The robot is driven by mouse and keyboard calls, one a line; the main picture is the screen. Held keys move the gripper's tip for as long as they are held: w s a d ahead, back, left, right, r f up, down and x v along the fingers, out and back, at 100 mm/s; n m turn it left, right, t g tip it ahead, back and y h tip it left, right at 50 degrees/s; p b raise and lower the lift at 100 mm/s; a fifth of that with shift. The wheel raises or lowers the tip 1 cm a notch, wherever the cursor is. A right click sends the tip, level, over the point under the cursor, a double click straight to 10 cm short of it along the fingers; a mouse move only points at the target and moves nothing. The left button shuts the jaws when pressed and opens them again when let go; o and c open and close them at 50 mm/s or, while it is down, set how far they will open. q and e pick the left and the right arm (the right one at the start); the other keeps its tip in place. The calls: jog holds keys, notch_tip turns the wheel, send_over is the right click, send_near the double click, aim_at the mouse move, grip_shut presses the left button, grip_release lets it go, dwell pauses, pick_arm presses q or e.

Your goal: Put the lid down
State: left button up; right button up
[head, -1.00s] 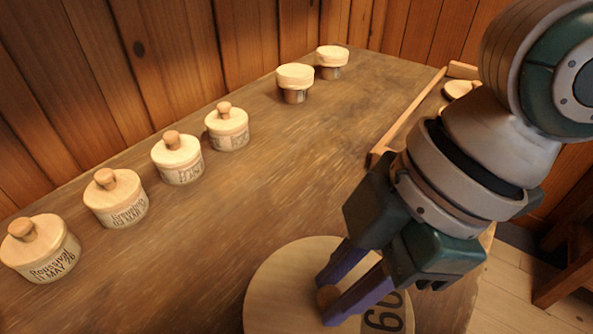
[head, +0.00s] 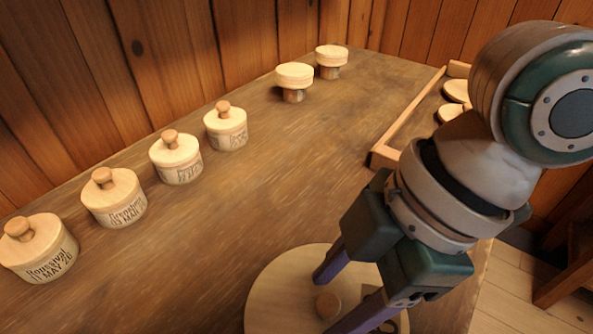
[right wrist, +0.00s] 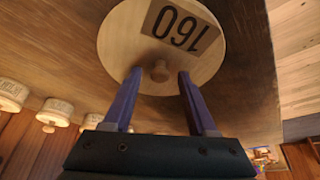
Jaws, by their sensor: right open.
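A large round pale wooden lid (head: 278,298) with a small knob (head: 327,304) and a dark number label is at the near edge of the head view. It also shows in the right wrist view (right wrist: 125,45), with its knob (right wrist: 159,71) between the fingertips. My right gripper (head: 330,300) is open, with its purple fingers apart on either side of the knob. A gap shows between knob and fingers in the right wrist view (right wrist: 160,76). I cannot tell what lies directly under the lid. My left gripper is not in view.
Several lidded, labelled pots, such as this one (head: 38,248), stand along the wall on the wooden bench (head: 225,215). Two spool-like pieces (head: 294,82) (head: 331,61) stand farther back. A wood-rimmed tray (head: 384,156) with round pale pieces is behind my arm. The bench's middle is clear.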

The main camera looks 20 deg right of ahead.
pick_arm(q)
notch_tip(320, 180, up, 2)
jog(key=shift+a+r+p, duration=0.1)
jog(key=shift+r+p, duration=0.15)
jog(key=shift+p, duration=1)
pick_arm(e)
jog(key=w+v, duration=0.1)
jog(key=v, duration=1.1)
jog(key=s+a+f+m+t, duration=0.2)
jog(key=a+f+m+t, duration=0.1)
jog(key=a+m, duration=0.2)
jog(key=d+m, duration=0.1)
jog(key=m, duration=0.1)
jog(key=s+d+f+m+h, duration=0.1)
jog(key=d, duration=0.1)
jog(key=s+d+f+m+t, duration=0.1)
jog(key=m, duration=0.1)
jog(key=shift+s+d+f+m, duration=0.1)
jog(key=shift+d+f+m, duration=0.15)
jog(key=shift+m, duration=0.05)
jog(key=s+d+f+m+g+h, duration=0.1)
jog(key=s+d+f+m+h, duration=0.1)
jog(key=d, duration=0.4)
jog(key=shift+s+f+m+h, duration=0.15)
jog(key=shift+s+m+h, duration=0.45)
jog(key=shift+s+m, duration=0.45)
jog(key=shift+a, duration=0.1)
